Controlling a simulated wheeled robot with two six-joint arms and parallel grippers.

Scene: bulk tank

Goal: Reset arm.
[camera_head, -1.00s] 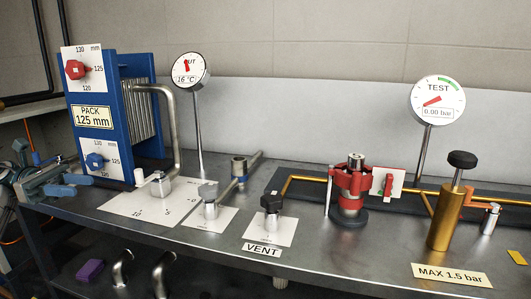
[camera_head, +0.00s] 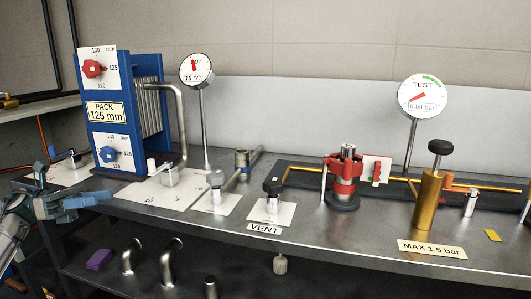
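My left gripper (camera_head: 88,201) reaches in from the left edge, low at the front left edge of the metal bench. Its blue-grey fingers point right, below the blue plate pack (camera_head: 129,145). I see nothing held in it, but the angle does not show whether the fingers are apart. Part of my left arm is cut off by the picture's left edge. My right gripper is not in view.
The bench carries a vent valve (camera_head: 272,188), a red clamp fitting (camera_head: 343,170), a brass hand pump (camera_head: 428,200) and the TEST gauge (camera_head: 423,95) reading 0.00 bar. A purple block (camera_head: 99,259) and bent pipes (camera_head: 131,257) sit below. The bench front is mostly clear.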

